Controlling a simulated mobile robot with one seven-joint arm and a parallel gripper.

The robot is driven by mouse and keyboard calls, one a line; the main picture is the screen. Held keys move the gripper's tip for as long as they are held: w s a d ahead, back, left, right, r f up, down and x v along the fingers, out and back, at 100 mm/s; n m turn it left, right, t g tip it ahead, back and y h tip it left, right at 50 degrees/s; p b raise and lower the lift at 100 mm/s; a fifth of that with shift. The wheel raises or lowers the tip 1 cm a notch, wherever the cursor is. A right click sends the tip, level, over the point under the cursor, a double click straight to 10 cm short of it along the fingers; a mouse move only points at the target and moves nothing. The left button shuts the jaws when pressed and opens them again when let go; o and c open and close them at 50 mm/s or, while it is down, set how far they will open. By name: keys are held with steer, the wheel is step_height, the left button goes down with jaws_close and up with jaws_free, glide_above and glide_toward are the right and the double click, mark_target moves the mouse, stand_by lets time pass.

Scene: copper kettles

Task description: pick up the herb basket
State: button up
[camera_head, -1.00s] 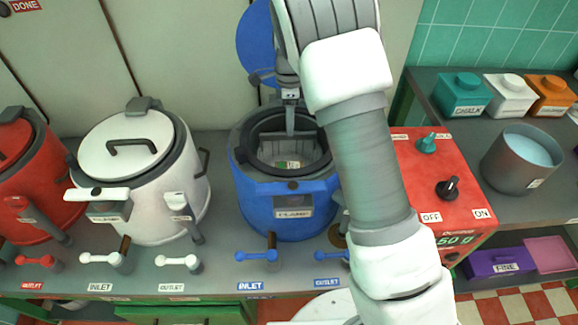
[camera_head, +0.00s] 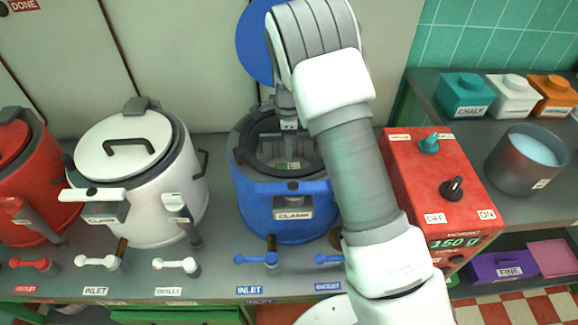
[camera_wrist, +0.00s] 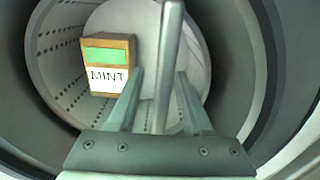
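The herb basket (camera_wrist: 62,62) is a grey perforated bowl inside the open blue kettle (camera_head: 290,212). In the wrist view its wall shows rows of small holes, and a block labelled MINT (camera_wrist: 108,66) lies inside it. A pale grey bar (camera_wrist: 167,45), apparently the basket's handle, runs upright through the wrist view. My gripper (camera_wrist: 160,80) is open, with one finger on each side of this bar and visible gaps. In the head view my gripper (camera_head: 289,124) is at the kettle's mouth. Whether the fingers touch the bar lower down is hidden.
The kettle's blue lid (camera_head: 256,45) stands raised behind. A lidded white kettle (camera_head: 140,195) is to the left and a red control box (camera_head: 410,165) to the right. Blue taps (camera_head: 256,259) line the front. A grey pot (camera_head: 520,165) stands farther right.

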jaws_close()
steer(key=shift+r, duration=0.1)
stand_by(1.2)
